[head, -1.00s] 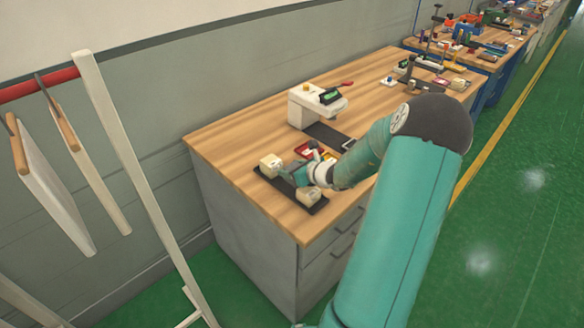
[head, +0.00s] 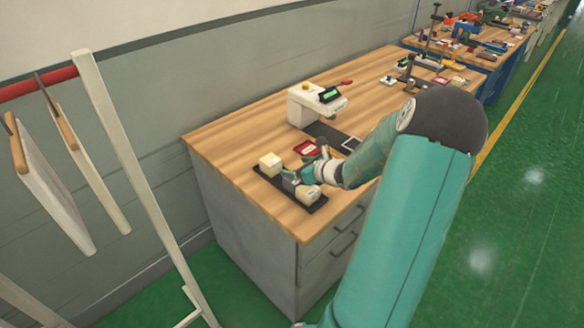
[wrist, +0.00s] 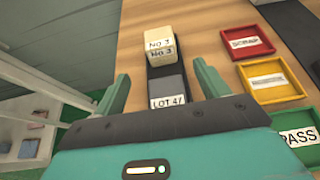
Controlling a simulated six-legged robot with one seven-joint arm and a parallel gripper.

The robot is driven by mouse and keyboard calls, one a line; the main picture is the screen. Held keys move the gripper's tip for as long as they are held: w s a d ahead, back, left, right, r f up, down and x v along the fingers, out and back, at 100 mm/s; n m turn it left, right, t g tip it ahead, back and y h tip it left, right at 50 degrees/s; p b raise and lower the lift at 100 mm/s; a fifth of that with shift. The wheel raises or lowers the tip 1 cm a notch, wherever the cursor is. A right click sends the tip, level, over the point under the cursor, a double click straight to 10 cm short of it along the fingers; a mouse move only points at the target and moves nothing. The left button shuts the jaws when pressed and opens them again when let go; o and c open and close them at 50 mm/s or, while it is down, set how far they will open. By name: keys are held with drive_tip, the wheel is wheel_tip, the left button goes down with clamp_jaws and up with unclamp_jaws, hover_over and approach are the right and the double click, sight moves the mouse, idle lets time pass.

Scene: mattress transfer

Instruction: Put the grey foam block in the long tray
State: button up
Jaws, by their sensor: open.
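The long dark tray (head: 317,208) lies near the table's front left corner. A cream block (head: 270,161) sits at its far-left end and another cream block (head: 308,193) at its near-right end. The grey foam block (head: 289,181) sits in the tray between them. In the wrist view the grey block (wrist: 167,86) carries a "LOT 4/" label, and the cream block (wrist: 158,38) behind it reads "No 3". My gripper (wrist: 160,87) is open, with its fingers apart on either side of the grey block in the picture. Finger contact and height cannot be told.
Small red (wrist: 247,43), yellow (wrist: 268,81) and green (wrist: 301,128) trays lie right of the long tray. A white device (head: 309,105) stands behind on the table. A white post (head: 135,170) and hanging boards stand left of the table.

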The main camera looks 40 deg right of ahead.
drive_tip(key=v, duration=0.9)
drive_tip(key=w+a+r+n+g+y, duration=0.1)
drive_tip(key=a+r+n+g+y, duration=0.2)
drive_tip(key=a+n, duration=0.8)
drive_tip(key=w+a+r+n+g+y, duration=0.1)
drive_tip(key=a+r+n+g, duration=0.4)
drive_tip(key=a, duration=0.9)
drive_tip(key=s+a+r+n+h, duration=0.2)
drive_tip(key=s+a+r+n, duration=0.2)
drive_tip(key=n, duration=0.5)
drive_tip(key=s+a+r+n+h, duration=0.2)
drive_tip(key=s+a+r+n, duration=0.2)
drive_tip(key=s+a+n, duration=0.4)
drive_tip(key=n, duration=0.2)
drive_tip(key=shift+s+n+t, duration=0.3)
drive_tip(key=shift+s+t, duration=0.05)
drive_tip(key=shift+t, duration=0.05)
